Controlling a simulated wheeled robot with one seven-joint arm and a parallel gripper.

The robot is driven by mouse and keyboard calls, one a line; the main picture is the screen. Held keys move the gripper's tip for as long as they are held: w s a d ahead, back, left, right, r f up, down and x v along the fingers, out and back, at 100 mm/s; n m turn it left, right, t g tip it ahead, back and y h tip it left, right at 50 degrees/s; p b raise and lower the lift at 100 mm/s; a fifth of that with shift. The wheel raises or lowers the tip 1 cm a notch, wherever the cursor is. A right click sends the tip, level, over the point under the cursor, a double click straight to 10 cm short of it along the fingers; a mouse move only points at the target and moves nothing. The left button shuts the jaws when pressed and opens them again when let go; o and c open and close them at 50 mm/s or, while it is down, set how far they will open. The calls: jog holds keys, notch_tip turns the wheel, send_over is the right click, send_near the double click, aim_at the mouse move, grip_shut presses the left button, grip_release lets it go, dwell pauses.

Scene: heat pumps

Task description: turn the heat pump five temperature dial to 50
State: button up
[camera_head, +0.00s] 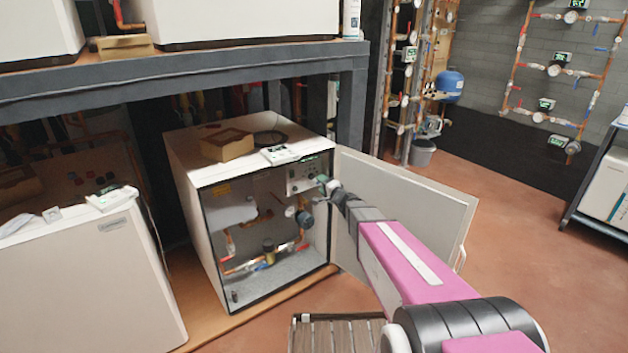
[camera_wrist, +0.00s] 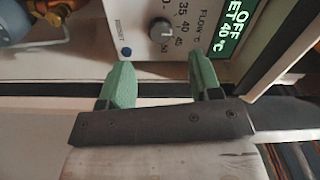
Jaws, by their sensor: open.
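The temperature dial (camera_wrist: 161,31) is a small grey knob on a white control panel (camera_wrist: 185,12) marked FLOW °C, with numbers from 35 to 50 visible. In the head view, my gripper (camera_head: 328,186) is at the panel (camera_head: 303,174) inside the open heat pump (camera_head: 190,172). The dial itself is too small to make out there.
The heat pump's door (camera_head: 405,205) stands open to the right, behind my arm. A blue reset button (camera_wrist: 126,52) sits left of the dial. A cardboard box (camera_head: 227,145) lies on top. Another white unit (camera_head: 95,270) stands left. Copper pipes (camera_head: 270,247) fill the lower cabinet.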

aim_at(313, 177)
jog(key=x, duration=0.6)
jog(key=shift+w+a, duration=0.2)
jog(key=shift+w, duration=0.05)
jog(key=c, duration=0.9)
